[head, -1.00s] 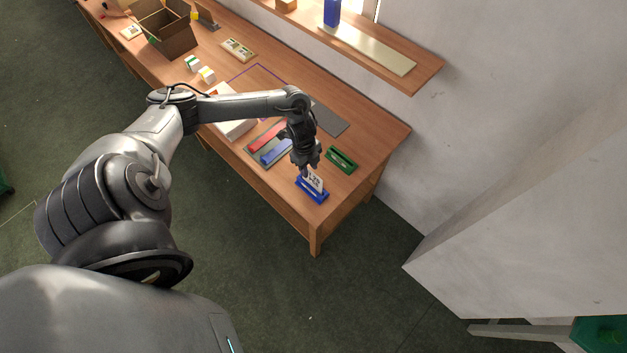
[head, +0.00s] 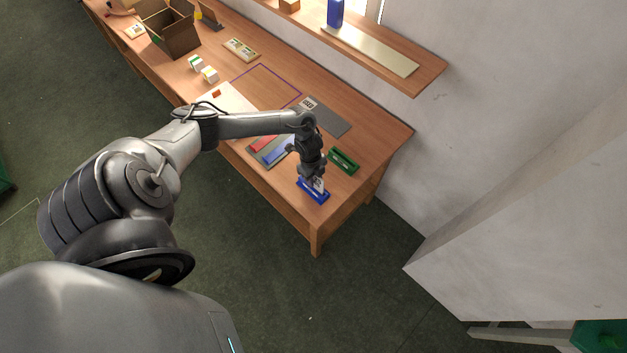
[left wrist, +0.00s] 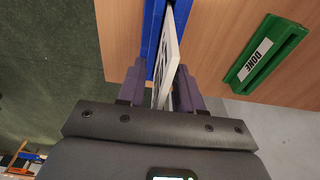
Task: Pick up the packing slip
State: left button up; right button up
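The packing slip (head: 319,186) is a white card with dark print, standing upright in a blue holder (head: 316,197) at the near right corner of the table. In the left wrist view the slip (left wrist: 169,62) shows nearly edge-on, with the blue holder (left wrist: 152,38) beside and behind it. My left gripper (head: 313,180) is down at the slip. In the left wrist view my left gripper (left wrist: 164,75) has its two fingers apart, one on each side of the slip, with a gap visible on the left. My right gripper is not in view.
A green holder (head: 343,160), labelled DONE in the wrist view, sits close by on the right. Red and blue strips lie in a tray (head: 254,152) left of the gripper. A grey mat (head: 335,122) is behind. The table's front edge is near.

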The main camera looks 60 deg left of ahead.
pick_arm(q)
jog(key=shift+f, duration=0.2)
dwell(0.6)
grip_shut()
